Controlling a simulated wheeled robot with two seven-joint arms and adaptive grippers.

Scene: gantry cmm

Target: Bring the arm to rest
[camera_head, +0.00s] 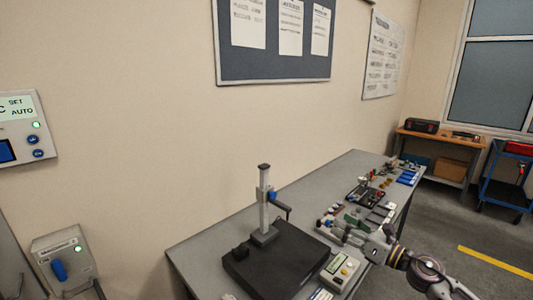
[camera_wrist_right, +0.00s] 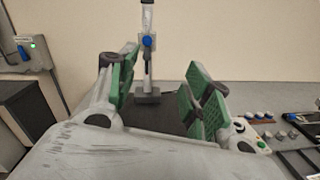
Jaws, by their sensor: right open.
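My right arm comes in from the lower right in the head view. Its gripper (camera_head: 338,229) is over the grey bench (camera_head: 205,249), to the right of a stand with an upright post (camera_head: 264,205). In the right wrist view the gripper (camera_wrist_right: 162,82) has its green-padded fingers spread wide, with nothing between them. The post (camera_wrist_right: 147,62) shows beyond the gap, apart from the fingers. My left gripper is in neither view.
The stand is on a black plate (camera_head: 275,262). A small control box (camera_head: 341,271) lies near the bench's front edge. Several small parts and trays (camera_head: 365,196) fill the bench's far right. A wall box (camera_head: 64,262) is at left. Floor right of the bench is clear.

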